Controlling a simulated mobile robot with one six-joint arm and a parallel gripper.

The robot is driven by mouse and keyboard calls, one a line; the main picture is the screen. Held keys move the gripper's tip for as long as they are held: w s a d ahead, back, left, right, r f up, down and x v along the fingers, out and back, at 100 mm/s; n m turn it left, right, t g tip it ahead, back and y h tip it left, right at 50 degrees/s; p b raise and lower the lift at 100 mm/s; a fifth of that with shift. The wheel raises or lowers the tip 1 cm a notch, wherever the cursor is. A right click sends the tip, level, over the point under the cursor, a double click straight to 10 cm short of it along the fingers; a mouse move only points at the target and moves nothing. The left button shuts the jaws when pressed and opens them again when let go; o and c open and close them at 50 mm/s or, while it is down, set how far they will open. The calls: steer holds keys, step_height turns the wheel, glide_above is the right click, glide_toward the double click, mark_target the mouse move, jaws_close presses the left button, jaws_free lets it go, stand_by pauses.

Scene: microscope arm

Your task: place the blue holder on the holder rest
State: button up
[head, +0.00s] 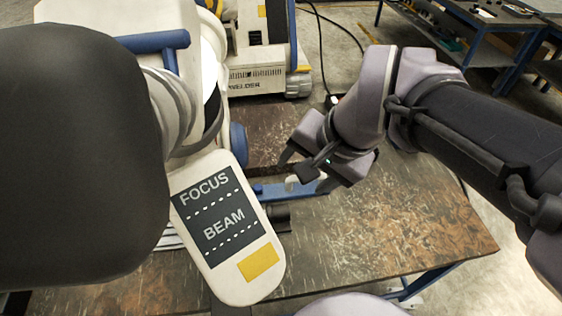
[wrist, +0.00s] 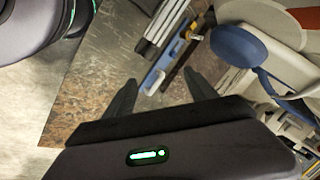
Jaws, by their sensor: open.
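A long blue piece (head: 305,190) with a small white part on it lies on the brown table, below my gripper in the head view; it appears to be the blue holder. It also shows in the wrist view (wrist: 155,80), reaching up and to the right from between the fingers. My gripper (head: 304,171) is open and empty, its fingers apart above the table near this blue piece. In the wrist view the fingers (wrist: 160,78) spread to either side of the near end of the blue piece. I cannot tell which part is the holder rest.
A large pale machine arm with a FOCUS/BEAM panel (head: 222,222) overhangs the table on the left. A dark rounded body (head: 75,150) blocks the far left. A bare stretch of table (head: 410,225) lies at the right. A welder (head: 258,75) stands behind.

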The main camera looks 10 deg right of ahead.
steer(key=w+d+f+m+g, duration=0.2)
steer(key=w+f+m, duration=0.3)
steer(key=w, duration=0.7)
steer(key=m+g+y+p, duration=0.1)
steer(key=m+g+y, duration=0.1)
steer(key=m, duration=0.3)
glide_toward(272, 192)
steer(key=b+x, duration=0.3)
steer(key=b, duration=0.1)
steer(key=shift+a, duration=0.2)
steer(key=b+x, duration=0.3)
steer(key=x, duration=0.2)
steer(key=shift+d+f, duration=0.1)
steer(key=shift+f, duration=0.2)
steer(key=shift+r, duration=0.1)
steer(key=shift+c, duration=0.3)
steer(key=shift+w, duration=0.1)
jaws_close()
